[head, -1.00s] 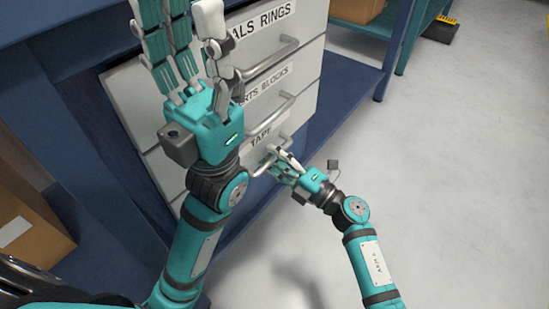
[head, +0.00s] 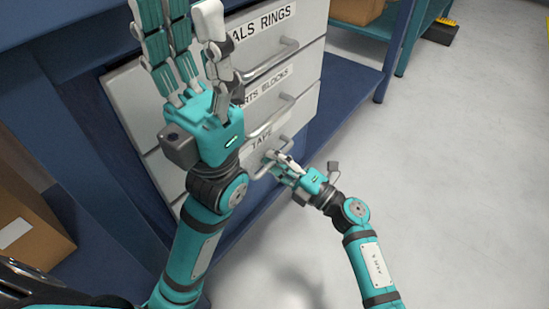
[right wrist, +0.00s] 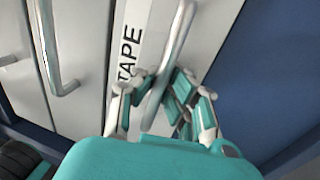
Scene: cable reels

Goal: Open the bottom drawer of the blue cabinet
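The cabinet, with white-grey drawer fronts in a dark blue frame (head: 88,150), stands at the upper left of the head view. Its bottom drawer (head: 262,142), labelled TAPE, has a metal bar handle (right wrist: 158,95). My right gripper (head: 274,163) is at this handle; in the right wrist view its fingers (right wrist: 160,82) come in from both sides with the bar between them, and they look closed on it. My left gripper (head: 185,45) is raised in front of the upper drawers, fingers extended, open and empty. It hides part of the drawer fronts.
A cardboard box (head: 30,228) sits at the left. Blue shelving with another box (head: 357,10) stands at the top. A black and yellow item (head: 441,32) lies on the floor at the top right. The grey floor (head: 460,180) at right is clear.

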